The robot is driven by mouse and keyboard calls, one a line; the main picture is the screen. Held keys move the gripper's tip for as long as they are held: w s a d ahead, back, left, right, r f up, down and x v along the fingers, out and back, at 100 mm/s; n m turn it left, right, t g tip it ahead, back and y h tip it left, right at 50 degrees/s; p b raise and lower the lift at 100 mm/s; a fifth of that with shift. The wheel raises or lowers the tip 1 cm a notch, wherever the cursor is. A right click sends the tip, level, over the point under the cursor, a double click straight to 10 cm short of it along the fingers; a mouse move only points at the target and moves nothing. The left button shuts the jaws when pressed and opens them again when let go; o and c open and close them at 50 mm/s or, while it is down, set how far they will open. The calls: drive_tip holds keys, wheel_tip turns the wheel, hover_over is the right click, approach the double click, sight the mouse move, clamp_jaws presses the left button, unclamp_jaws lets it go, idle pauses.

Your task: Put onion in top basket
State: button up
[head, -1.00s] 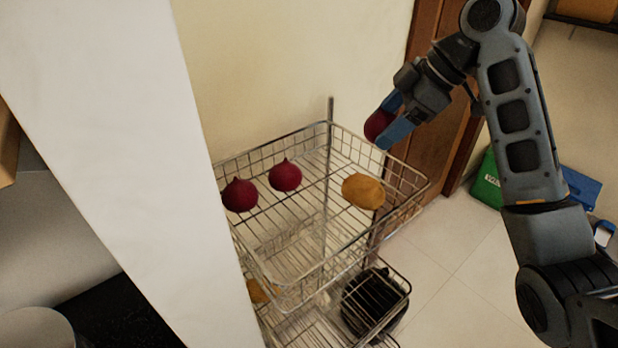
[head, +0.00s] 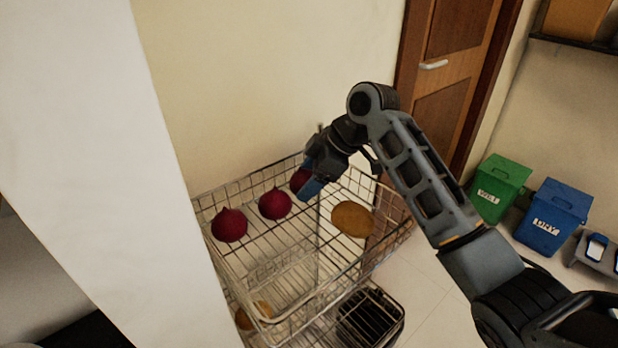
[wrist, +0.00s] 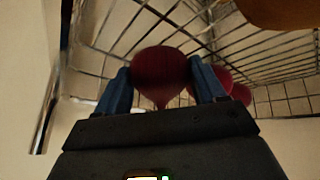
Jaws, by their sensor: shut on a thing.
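My gripper (head: 304,186) is shut on a dark red onion (head: 298,178), with a blue finger on each side of it. The held onion (wrist: 160,75) fills the middle of the wrist view. It is at the back of the wire top basket (head: 265,240), within its outline in the head view. I cannot tell whether it touches the basket floor. Two more red onions, one at the left (head: 229,225) and one in the middle (head: 275,204), sit in the top basket. They show behind the right finger in the wrist view (wrist: 218,76).
A brown-yellow potato-like thing (head: 352,219) lies at the right of the top basket. Lower wire baskets (head: 300,325) stand below. A white pillar (head: 120,160) is close on the left. A green bin (head: 499,187) and a blue bin (head: 553,213) stand at right.

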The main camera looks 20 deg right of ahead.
drive_tip(key=shift+f, duration=0.3)
drive_tip(key=shift+f, duration=0.15)
drive_tip(key=o, duration=1.1)
drive_tip(key=shift+r, duration=0.2)
drive_tip(key=v, duration=1.2)
drive_tip(key=shift+b, duration=0.35)
